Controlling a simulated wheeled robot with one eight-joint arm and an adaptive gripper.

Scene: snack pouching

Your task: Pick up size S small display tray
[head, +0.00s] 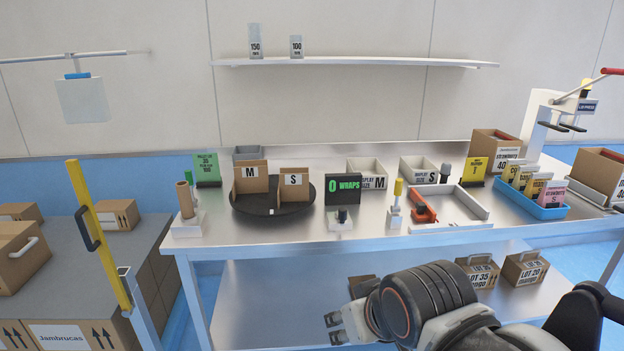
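The size S display tray (433,177) is a small whitish open tray with an "S" label on its front. It stands on the steel table (300,232), right of the middle and toward the back. A dark-knobbed post partly covers its right front corner. The similar size M display tray (373,183) stands just left of it. My gripper (331,328) is low in front of the table's front edge, well below and apart from the trays. Its two fingertips point left with a gap between them, and nothing shows in it.
A black turntable (272,208) holds cardboard M and S boxes. A green "0 WRAPS" display (343,189), a white frame (451,231) with a red piece, and a blue bin (540,211) of pouches stand on the table. A shelf (350,62) hangs above; labelled boxes sit below.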

